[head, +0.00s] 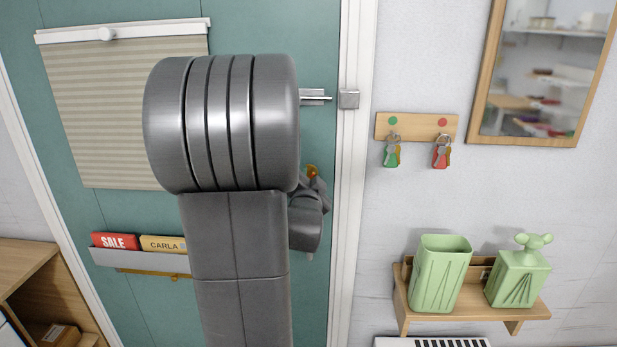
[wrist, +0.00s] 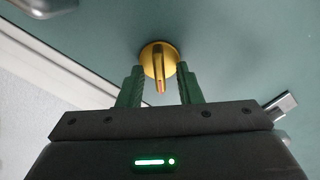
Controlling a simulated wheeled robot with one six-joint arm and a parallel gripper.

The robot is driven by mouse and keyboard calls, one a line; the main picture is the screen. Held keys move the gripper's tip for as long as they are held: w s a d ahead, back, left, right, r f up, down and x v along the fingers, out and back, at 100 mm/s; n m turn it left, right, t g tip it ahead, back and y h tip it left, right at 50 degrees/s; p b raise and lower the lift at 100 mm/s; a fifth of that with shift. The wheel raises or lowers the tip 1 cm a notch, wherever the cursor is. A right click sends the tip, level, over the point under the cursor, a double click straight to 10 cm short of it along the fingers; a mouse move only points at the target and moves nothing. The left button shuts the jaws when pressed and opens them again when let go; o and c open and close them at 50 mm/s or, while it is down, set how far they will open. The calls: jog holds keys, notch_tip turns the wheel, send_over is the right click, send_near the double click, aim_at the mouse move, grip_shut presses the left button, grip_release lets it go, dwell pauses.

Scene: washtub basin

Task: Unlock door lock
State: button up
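The teal door (head: 110,215) has a brass thumb-turn lock (head: 312,171), partly hidden behind my arm in the head view. In the wrist view, the lock (wrist: 155,53) is a round gold plate with a narrow upright tab. My gripper (wrist: 160,70) is open, its two green fingers on the left and right of the tab, with gaps visible on both sides. In the head view, my gripper (head: 317,183) is mostly hidden by my arm. A silver latch (head: 315,97) sits on the door edge above, beside a square metal piece (head: 349,99) on the frame.
Right of the door, a wooden key rack (head: 417,127) holds green and red key sets, beside a framed mirror (head: 545,75). A small shelf (head: 470,307) carries two green containers. A letter holder (head: 140,261) is on the door. A wooden cabinet (head: 25,270) stands at left.

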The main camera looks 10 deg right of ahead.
grip_shut()
jog(key=shift+f+n+b, duration=0.1)
jog(key=shift+n+b, duration=0.3)
jog(key=shift+b, duration=0.2)
jog(key=n+b, duration=0.4)
jog(key=n, duration=0.4)
jog(key=shift+w+a, duration=0.1)
jog(key=shift+a, duration=0.05)
jog(key=shift+n, duration=0.3)
